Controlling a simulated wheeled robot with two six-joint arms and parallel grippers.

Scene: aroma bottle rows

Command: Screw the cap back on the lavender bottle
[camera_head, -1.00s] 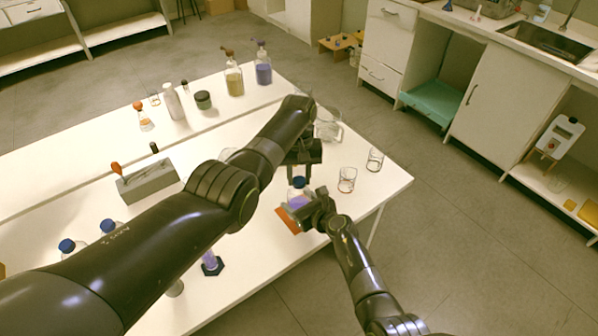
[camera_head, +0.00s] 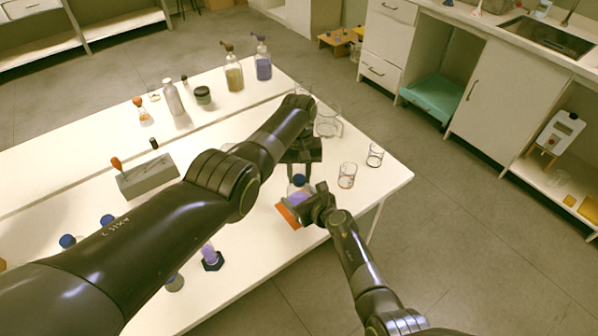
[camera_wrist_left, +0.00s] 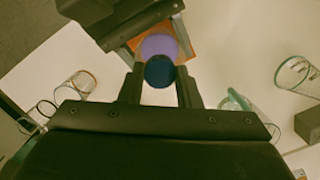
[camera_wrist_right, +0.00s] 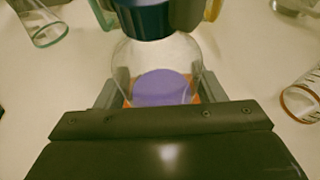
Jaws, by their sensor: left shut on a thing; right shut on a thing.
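The lavender bottle (camera_head: 297,197) is clear with purple liquid and stands over an orange mat (camera_head: 285,212) near the table's front edge. My right gripper (camera_head: 312,207) is shut around its body; the purple liquid (camera_wrist_right: 162,88) shows between the fingers in the right wrist view. The dark blue cap (camera_head: 299,180) is directly above the bottle, and it also shows in the left wrist view (camera_wrist_left: 159,72). My left gripper (camera_head: 301,172) points down from above and is shut on the cap. I cannot tell whether the cap's thread touches the bottle neck.
Two empty glass beakers (camera_head: 347,176) (camera_head: 375,155) stand right of the bottle, with a larger glass vessel (camera_head: 328,122) behind. A grey block (camera_head: 147,177), other blue-capped bottles (camera_head: 68,241) and a purple cylinder (camera_head: 210,257) stand to the left.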

